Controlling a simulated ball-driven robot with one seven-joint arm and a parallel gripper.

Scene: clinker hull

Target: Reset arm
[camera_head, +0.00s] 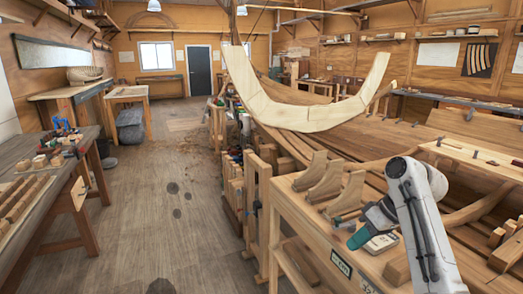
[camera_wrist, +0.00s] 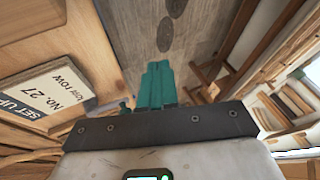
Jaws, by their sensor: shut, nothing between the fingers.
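My gripper (camera_head: 356,240) shows at the lower right of the head view, at the end of my white and dark arm. Its teal fingers are over the near end of a wooden bench (camera_head: 290,205) beside the hull. In the wrist view the teal fingers (camera_wrist: 161,80) are together with nothing between them, and the plank floor (camera_wrist: 150,28) lies beyond them. A printed card (camera_wrist: 45,95) reading "No. 27" lies left of the fingers. Whether the fingers touch the bench I cannot tell.
Several wooden knees (camera_head: 322,178) stand on the bench near my gripper. The planked hull (camera_head: 400,135) with its pale curved timber (camera_head: 300,112) fills the middle and right. A workbench (camera_head: 75,165) stands at the left.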

